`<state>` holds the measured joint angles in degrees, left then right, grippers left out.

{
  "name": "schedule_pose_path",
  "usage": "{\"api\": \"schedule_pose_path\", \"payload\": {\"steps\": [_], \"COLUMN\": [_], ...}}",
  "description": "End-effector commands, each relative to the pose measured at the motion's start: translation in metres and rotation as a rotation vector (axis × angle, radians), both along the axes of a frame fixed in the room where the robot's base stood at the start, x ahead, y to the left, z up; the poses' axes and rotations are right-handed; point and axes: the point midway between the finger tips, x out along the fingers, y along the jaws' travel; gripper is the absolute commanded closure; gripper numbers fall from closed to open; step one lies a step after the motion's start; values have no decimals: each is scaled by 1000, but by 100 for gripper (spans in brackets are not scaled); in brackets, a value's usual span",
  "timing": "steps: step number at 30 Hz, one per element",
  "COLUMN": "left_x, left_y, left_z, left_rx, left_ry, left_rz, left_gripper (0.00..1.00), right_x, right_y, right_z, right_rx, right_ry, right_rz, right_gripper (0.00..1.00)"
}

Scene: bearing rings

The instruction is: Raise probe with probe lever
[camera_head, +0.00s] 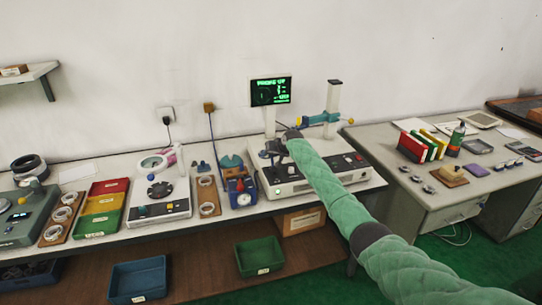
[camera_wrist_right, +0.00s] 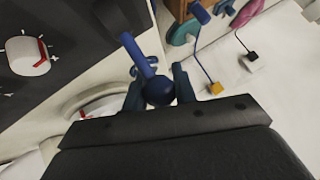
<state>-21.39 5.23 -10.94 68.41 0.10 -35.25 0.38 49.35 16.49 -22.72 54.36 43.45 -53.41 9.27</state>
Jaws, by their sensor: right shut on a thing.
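My right arm reaches over the measuring machine (camera_head: 325,172), a white box with a post and small screen. My right gripper (camera_wrist_right: 157,88) is shut on the dark blue ball knob (camera_wrist_right: 160,92) of the probe lever, whose blue stem (camera_wrist_right: 137,55) runs up and left in the right wrist view. In the head view the gripper (camera_head: 270,150) is small and dark, and the lever cannot be made out. A teal and blue probe arm (camera_head: 319,119) with yellow ends is on the post (camera_head: 333,98). The screen (camera_head: 270,92) shows green text, seemingly "PROBE UP". My left gripper is not in view.
Left of the machine are a blue device (camera_head: 241,192), a ring holder (camera_head: 208,196), a white instrument (camera_head: 160,200) and coloured trays (camera_head: 103,208). A side desk (camera_head: 400,193) at right holds books and small parts. Bins (camera_head: 139,280) sit below the bench.

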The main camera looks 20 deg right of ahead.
Motion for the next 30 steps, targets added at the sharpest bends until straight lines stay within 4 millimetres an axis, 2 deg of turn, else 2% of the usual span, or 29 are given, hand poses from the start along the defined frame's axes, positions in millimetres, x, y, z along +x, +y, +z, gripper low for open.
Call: {"api": "schedule_pose_path", "payload": {"steps": [10, 23, 24, 27, 30], "left_x": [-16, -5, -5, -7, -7], "left_y": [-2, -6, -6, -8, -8], "left_z": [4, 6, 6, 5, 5], "left_rx": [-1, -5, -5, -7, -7], "left_ry": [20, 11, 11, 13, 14], "left_rz": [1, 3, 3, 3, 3], "left_gripper": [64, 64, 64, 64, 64], "right_x": [6, 7, 7, 7, 7], "right_y": [0, 0, 0, 0, 0], "right_z": [-4, -4, -4, -4, -4], "right_rx": [-3, -3, -3, -3, -3], "right_ry": [94, 101, 101, 101, 101], "right_rz": [0, 0, 0, 0, 0], "right_gripper": [100, 100, 69, 51, 51]}}
